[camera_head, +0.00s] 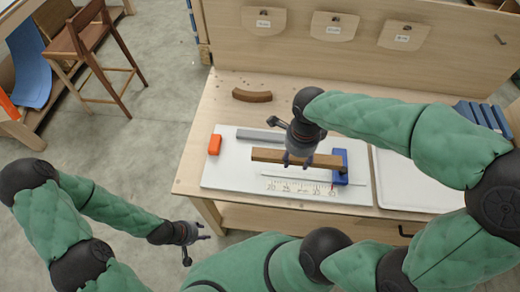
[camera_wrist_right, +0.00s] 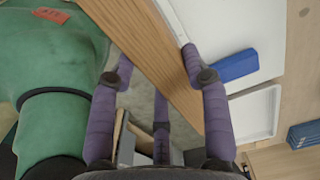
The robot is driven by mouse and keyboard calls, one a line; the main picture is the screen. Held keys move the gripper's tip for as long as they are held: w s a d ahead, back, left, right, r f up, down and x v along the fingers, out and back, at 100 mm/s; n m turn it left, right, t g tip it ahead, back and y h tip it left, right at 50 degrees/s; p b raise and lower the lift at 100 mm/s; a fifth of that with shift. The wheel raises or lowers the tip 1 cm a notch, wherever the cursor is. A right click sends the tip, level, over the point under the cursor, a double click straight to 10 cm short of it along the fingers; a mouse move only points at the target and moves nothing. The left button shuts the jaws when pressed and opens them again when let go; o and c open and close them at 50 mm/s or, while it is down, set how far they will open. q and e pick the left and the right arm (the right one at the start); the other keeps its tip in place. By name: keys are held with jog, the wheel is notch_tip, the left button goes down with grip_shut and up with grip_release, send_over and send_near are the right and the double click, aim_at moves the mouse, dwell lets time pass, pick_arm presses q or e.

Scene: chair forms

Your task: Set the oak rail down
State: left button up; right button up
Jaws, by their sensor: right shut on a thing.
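The oak rail (camera_head: 267,155) is a long brown bar lying crosswise over the white board (camera_head: 225,178), its right end at the blue block (camera_head: 341,166). My right gripper (camera_head: 299,160) reaches down from above and is shut on the rail near its middle. The right wrist view shows the rail (camera_wrist_right: 150,50) running between the purple fingers, with the blue block (camera_wrist_right: 235,65) at the right. Whether the rail touches the board is hard to tell. My left gripper (camera_head: 196,247) is off the table's front left, fingers apart and empty.
A printed scale (camera_head: 300,187) runs along the board's front. An orange block (camera_head: 214,144) sits at its left and a grey bar (camera_head: 258,135) at its back. A curved brown piece (camera_head: 252,95) lies behind the board. A white tray (camera_head: 415,185) stands at the right.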

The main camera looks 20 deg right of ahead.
jog(key=w+a+f+b, duration=0.1)
jog(key=w+f, duration=0.2)
jog(key=w, duration=0.1)
jog(key=w+a+f, duration=0.1)
jog(key=w+f, duration=0.2)
jog(key=w, duration=0.1)
jog(key=w+a+f+b, duration=0.1)
jog(key=w+f, duration=0.2)
jog(key=w, duration=0.1)
jog(key=shift+w+a+f+b, duration=0.1)
jog(key=shift+a+b, duration=0.15)
jog(key=shift+b, duration=0.05)
jog(key=shift+w+f, duration=0.1)
jog(key=shift+f, duration=0.1)
jog(key=shift+w+f+b, duration=0.1)
jog(key=shift+f+b, duration=0.3)
jog(key=shift+f, duration=1.2)
jog(key=shift+a, duration=0.1)
jog(key=shift+f, duration=0.15)
jog(key=o, duration=1.3)
